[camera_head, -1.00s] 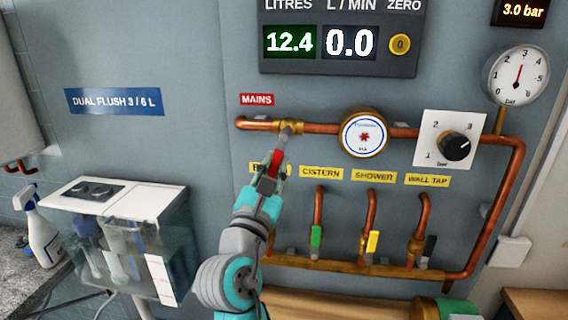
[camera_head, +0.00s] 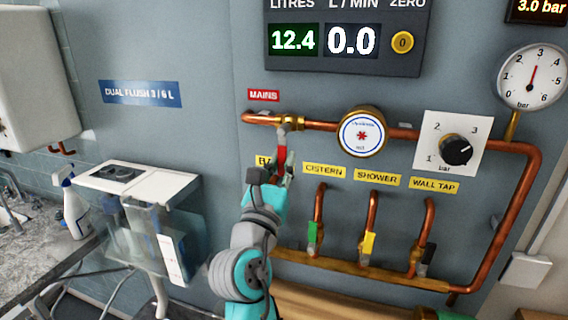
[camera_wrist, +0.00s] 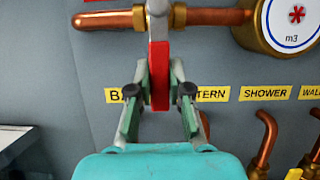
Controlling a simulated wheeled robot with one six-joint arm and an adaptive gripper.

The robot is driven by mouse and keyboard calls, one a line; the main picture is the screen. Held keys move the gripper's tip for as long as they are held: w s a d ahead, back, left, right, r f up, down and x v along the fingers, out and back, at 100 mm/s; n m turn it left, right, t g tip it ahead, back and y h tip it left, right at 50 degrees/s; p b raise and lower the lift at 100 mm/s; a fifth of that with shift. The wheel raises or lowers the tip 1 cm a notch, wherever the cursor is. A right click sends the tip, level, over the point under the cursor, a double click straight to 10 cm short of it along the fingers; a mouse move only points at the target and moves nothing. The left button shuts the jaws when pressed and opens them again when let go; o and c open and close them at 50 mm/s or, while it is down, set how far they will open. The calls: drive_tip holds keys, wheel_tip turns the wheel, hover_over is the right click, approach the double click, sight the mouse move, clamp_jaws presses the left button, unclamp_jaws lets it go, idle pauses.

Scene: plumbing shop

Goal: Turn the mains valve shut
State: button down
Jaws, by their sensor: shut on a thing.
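The mains valve (camera_head: 283,121) is a brass body on the upper copper pipe, under the red MAINS label (camera_head: 263,95). Its lever with a red grip (camera_head: 281,158) hangs down from the body, about square across the pipe. In the wrist view the red lever (camera_wrist: 160,82) stands between the green fingers of my gripper (camera_wrist: 160,92), which is shut on it. In the head view my gripper (camera_head: 279,170) covers the lever's lower end. The flow display (camera_head: 350,40) reads 0.0 L/min and the litres display (camera_head: 293,40) reads 12.4.
A round water meter (camera_head: 362,134) and a pressure knob (camera_head: 456,149) sit right of the valve. Green (camera_head: 312,233), yellow (camera_head: 369,243) and black (camera_head: 428,257) levers hang on branch pipes at lower right.

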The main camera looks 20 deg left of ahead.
drive_tip(key=c, duration=1.1)
unclamp_jaws()
drive_tip(key=shift+d, duration=0.1)
drive_tip(key=shift+o, duration=0.2)
drive_tip(key=shift+s+f, duration=0.25)
drive_tip(key=shift+s, duration=0.2)
drive_tip(key=v, duration=1.1)
drive_tip(key=shift+s, duration=0.1)
